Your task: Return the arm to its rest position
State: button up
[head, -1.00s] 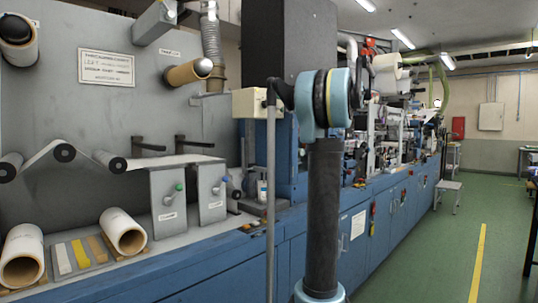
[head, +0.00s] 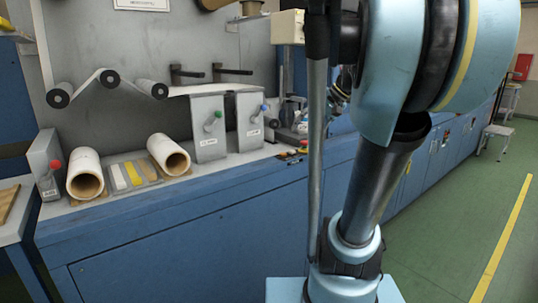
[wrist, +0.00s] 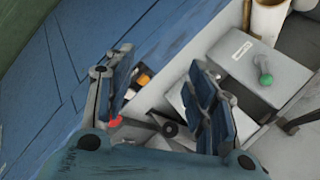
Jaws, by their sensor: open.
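My arm (head: 395,75), light blue and black, fills the right half of the head view, with a large joint close to the camera. My gripper (wrist: 160,58) shows in the wrist view with its two blue-padded fingers spread apart. Nothing is between the fingers. Behind them are the machine's bench edge and grey boxes, apart from the fingers as far as I can tell. The gripper is not visible in the head view.
A grey box with a green knob (head: 208,142) and one with a blue knob (head: 250,130) stand on the machine ledge. Two white rolls (head: 85,172) lie at left. Blue cabinet fronts (head: 190,240) run below. Green floor (head: 450,230) is open at right.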

jog(key=s+d+f+n+h, duration=0.1)
jog(key=s+d+f+h, duration=0.2)
jog(key=s+f, duration=0.5)
jog(key=s+d+f+n+h, duration=0.1)
jog(key=s+d+f+h, duration=0.2)
jog(key=s+f, duration=0.5)
notch_tip(320, 180, down, 9)
jog(key=shift+s+d+r+n+g+h, duration=0.15)
jog(key=shift+s+d+n+g+h, duration=0.15)
jog(key=shift+s+n+h, duration=0.1)
jog(key=shift+w+f, duration=0.2)
jog(key=shift+w, duration=0.25)
